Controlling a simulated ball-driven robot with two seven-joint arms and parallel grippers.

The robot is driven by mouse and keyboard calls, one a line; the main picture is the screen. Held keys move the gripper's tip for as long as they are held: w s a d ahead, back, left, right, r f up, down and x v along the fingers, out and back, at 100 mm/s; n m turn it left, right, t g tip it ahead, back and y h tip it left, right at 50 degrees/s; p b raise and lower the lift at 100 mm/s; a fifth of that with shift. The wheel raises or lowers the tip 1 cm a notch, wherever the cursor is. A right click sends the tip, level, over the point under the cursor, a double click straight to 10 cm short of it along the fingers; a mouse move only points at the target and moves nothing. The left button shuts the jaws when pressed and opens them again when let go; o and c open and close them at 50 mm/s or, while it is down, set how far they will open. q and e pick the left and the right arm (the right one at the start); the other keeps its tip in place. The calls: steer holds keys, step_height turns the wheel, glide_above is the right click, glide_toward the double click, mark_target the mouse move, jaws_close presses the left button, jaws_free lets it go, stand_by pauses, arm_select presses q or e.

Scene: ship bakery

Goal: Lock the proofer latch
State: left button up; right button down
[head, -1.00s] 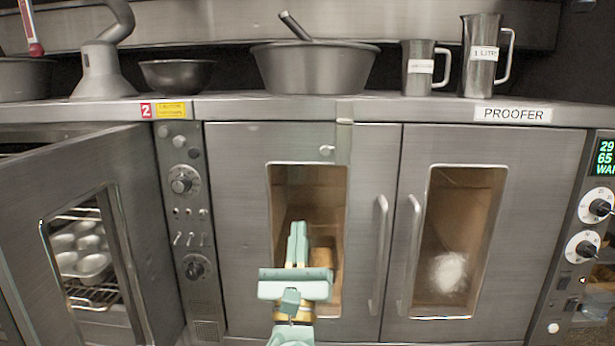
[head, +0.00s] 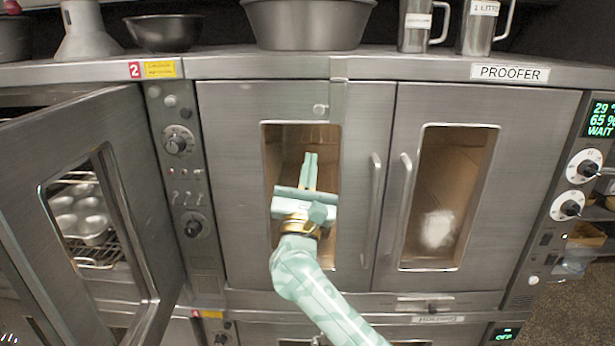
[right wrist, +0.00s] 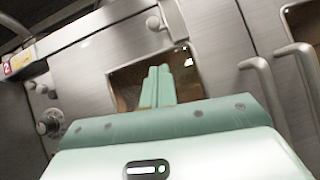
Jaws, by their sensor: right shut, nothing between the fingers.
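The proofer has two upright steel doors, a left door (head: 225,160) and a right door (head: 540,150), each with a window and a vertical handle. Both look shut. My left gripper is out of view.
An oven door (head: 125,130) stands open at the left, jutting forward. A control panel (head: 178,220) with knobs sits between it and the proofer. Door handles (head: 373,210) stick out right of my gripper. A large bowl (head: 305,25) and jugs stand on top.

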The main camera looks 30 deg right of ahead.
mark_target(317, 106)
steer(key=shift+w+d+r+p, duration=0.4)
steer(key=shift+d+r+p, duration=0.1)
steer(key=shift+r, duration=0.5)
steer(key=shift+w+d+r+p, duration=0.4)
steer(key=shift+r+p, duration=0.15)
steer(key=shift+r, duration=0.5)
steer(key=shift+w+d+r+p, duration=0.35)
steer(key=shift+d+r+p, duration=0.15)
steer(key=shift+r, duration=0.5)
step_height(317, 106, up, 3)
steer(key=shift+s+a+r+p, duration=0.1)
steer(key=shift+p, duration=0.85)
